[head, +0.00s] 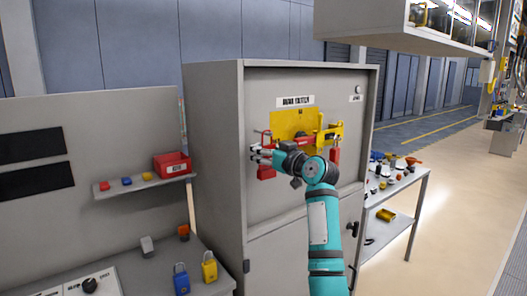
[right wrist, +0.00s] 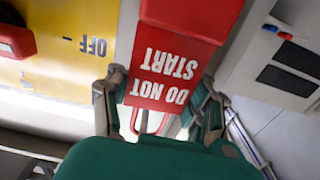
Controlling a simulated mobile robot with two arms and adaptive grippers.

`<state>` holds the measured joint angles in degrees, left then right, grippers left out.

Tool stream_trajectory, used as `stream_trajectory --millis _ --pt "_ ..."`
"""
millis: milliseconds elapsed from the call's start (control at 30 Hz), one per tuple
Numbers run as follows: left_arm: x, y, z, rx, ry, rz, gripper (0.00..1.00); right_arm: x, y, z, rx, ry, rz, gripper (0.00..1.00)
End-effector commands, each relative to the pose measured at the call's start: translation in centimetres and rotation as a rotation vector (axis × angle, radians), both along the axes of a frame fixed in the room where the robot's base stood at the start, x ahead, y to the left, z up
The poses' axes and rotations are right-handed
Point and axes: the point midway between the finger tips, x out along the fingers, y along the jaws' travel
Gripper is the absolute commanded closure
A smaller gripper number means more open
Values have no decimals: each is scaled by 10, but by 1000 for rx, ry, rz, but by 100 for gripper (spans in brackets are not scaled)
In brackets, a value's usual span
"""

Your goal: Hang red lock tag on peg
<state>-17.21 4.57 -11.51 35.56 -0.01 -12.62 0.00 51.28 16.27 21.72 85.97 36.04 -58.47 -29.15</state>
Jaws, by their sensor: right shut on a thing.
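My right gripper (head: 258,153) is in front of the grey cabinet's door, beside the yellow plate. It is shut on a red lock tag (right wrist: 165,75), which reads "DO NOT START" upside down in the right wrist view. The tag's face lies between the two fingers (right wrist: 155,112), with a thin red loop near the fingertips. In the head view a red piece (head: 266,173) shows just below the fingers, probably the tag. I cannot make out the peg; the hand and arm cover part of the plate. My left gripper is not in view.
The yellow plate (head: 290,120) carries red parts, and a red block (head: 335,155) hangs at its right. A shelf (head: 145,186) at left holds a red bin (head: 172,163) and small coloured locks. A cluttered table (head: 400,190) stands right of the cabinet.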

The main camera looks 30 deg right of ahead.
Motion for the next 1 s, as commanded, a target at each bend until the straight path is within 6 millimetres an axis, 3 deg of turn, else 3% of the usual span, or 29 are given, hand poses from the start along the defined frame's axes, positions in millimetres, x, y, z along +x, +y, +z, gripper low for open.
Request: stream_trajectory --millis 333,367,733,1000 --pt "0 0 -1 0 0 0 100 1 2 -6 0 13 5 100" --pt "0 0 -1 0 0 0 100 1 2 -6 0 14 5 72" --pt "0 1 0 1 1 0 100 1 1 -3 0 7 3 24" --pt "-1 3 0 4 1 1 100 0 1 -3 1 6 2 23"
